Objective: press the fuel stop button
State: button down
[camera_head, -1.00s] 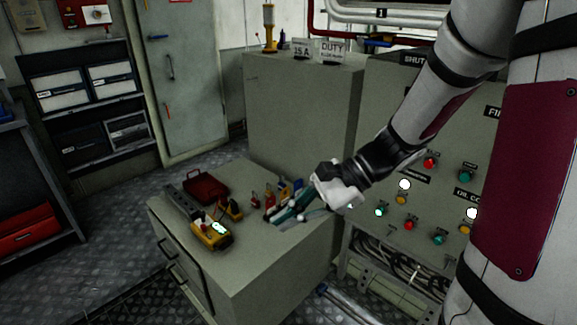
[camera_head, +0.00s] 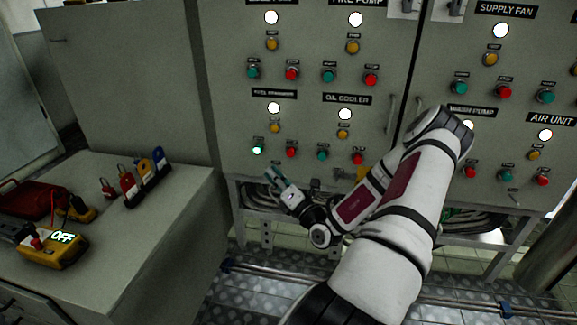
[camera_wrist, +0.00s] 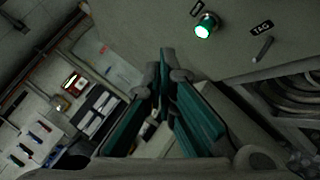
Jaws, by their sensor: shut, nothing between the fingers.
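The fuel transfer section of the grey panel has a label plate (camera_head: 273,93), a lit white lamp, an amber lamp, a lit green button (camera_head: 257,150) and a red button (camera_head: 291,152). The small plates above these buttons are too small to read. My gripper (camera_head: 274,176), with teal fingers, is shut and empty just below these two buttons, apart from the panel's buttons. In the wrist view the lit green button (camera_wrist: 205,27) is at the top, right of the fingertips (camera_wrist: 164,56). The red button does not show there.
An oil cooler group (camera_head: 346,99) with its own red and green buttons is to the right. A cabinet top (camera_head: 150,220) at left holds padlocks, a yellow meter (camera_head: 52,250) and a red case (camera_head: 30,198). Cables hang below the panel.

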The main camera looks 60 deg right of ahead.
aim_at(291, 152)
jog(key=shift+s+d+f+m+g+h, duration=0.2)
jog(key=shift+s+d+f+m+h, duration=0.2)
jog(key=shift+d+f+m+h, duration=0.15)
jog(key=shift+s+d+f+m+g+h, duration=0.2)
jog(key=shift+s+d+f+m+h, duration=0.2)
jog(key=shift+d+f+m, duration=0.2)
jog(key=shift+w, duration=0.1)
jog(key=w+d+b, duration=0.3)
jog(key=d, duration=0.5)
jog(key=shift+w, duration=0.15)
dwell(0.8)
jog(key=shift+w+d+p, duration=0.2)
jog(key=shift+d+p, duration=0.1)
jog(key=shift+p, duration=0.05)
